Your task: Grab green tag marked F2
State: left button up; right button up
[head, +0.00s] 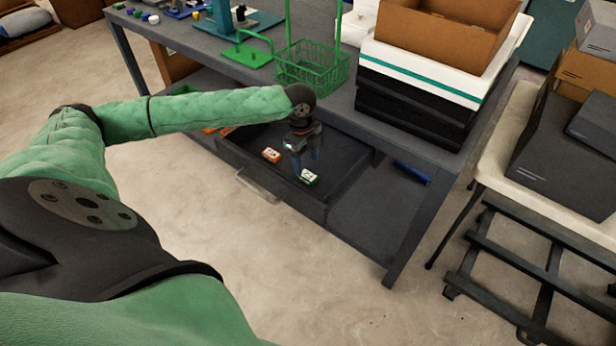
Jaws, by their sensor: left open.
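A green tag with a white top (308,177) lies in the open drawer (262,186) under the table, near the drawer's front. Its marking is too small to read. My left gripper (305,163) reaches down into the drawer just behind and above the green tag. It is open, with nothing visible between its fingers. I cannot tell whether a fingertip touches the tag. An orange tag with a white top (271,155) lies to the left in the same drawer. My right gripper is not in view.
More orange pieces (210,130) show at the drawer's left, partly hidden by my left arm. The table (376,142) overhangs the drawer's back. On it stand a green wire basket (312,68) and stacked black trays (410,108). The floor in front is clear.

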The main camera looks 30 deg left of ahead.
aim_at(308, 175)
pick_arm(q)
jog(key=shift+f, duration=0.6)
jog(key=shift+d+f+p, duration=0.1)
jog(key=shift+f+p, duration=0.55)
jog(key=shift+f, duration=1.3)
jog(key=c, duration=1.1)
jog(key=shift+o, duration=0.2)
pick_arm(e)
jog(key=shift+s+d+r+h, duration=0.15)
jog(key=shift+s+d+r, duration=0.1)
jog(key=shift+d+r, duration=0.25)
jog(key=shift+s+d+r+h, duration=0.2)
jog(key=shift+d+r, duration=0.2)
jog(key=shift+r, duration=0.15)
pick_arm(q)
jog(key=shift+r, duration=0.15)
